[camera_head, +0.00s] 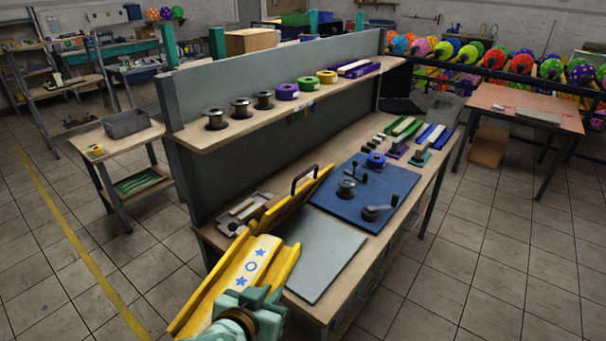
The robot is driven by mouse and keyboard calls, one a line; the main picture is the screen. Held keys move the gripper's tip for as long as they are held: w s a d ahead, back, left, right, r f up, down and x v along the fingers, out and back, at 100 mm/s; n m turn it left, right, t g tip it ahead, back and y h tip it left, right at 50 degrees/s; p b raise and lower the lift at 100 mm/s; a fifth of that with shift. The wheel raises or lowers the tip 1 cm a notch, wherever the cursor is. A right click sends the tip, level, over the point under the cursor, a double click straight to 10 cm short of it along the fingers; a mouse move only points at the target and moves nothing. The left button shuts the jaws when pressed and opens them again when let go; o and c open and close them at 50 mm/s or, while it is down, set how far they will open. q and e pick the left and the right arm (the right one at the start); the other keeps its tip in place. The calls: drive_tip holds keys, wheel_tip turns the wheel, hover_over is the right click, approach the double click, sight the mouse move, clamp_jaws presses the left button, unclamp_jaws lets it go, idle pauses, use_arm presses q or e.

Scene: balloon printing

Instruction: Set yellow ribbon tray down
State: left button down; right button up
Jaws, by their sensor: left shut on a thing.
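The yellow ribbon tray (207,297) is a long channel with raised yellow sides. A white strip printed with blue stars and a ring lies in it. It slants across the workbench's (350,300) near left corner, and its lower end reaches out past the bench edge. I cannot tell whether its far end touches the bench. My left gripper (243,316), teal, is shut on the tray's near right side. Its fingertips are partly hidden. My right gripper is not in view.
A grey plate (325,255) lies right of the tray. A yellow hinged piece with a dark handle (305,180) stands behind it. A blue mat (372,192) holds spools and a crank. A shelf (270,115) with several spools runs above the bench's back.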

sight(198, 290)
use_arm(q)
drive_tip(key=a+n+y+b, duration=0.1)
drive_tip(key=a, duration=0.2)
drive_tip(key=w+a+r+n+y+b, duration=0.1)
drive_tip(key=a+b, duration=0.1)
drive_tip(key=a, duration=0.1)
drive_tip(key=a+r+y+b, duration=0.1)
drive_tip(key=a, duration=0.2)
drive_tip(key=shift+w+a+r+n+t+b, duration=0.1)
drive_tip(key=shift+w+a+n+t+b, duration=0.05)
drive_tip(key=shift+a+n+t+b, duration=0.2)
drive_tip(key=shift+n+y, duration=0.6)
drive_tip(key=shift+n, duration=0.05)
drive_tip(key=a+b, duration=0.2)
drive_tip(key=a, duration=0.2)
drive_tip(key=shift+a+f+b, duration=0.25)
drive_tip(key=shift+b, duration=0.15)
drive_tip(key=shift+f, duration=0.15)
drive_tip(key=shift+d, duration=0.1)
drive_tip(key=shift+r, duration=0.2)
drive_tip(key=shift+f, duration=0.15)
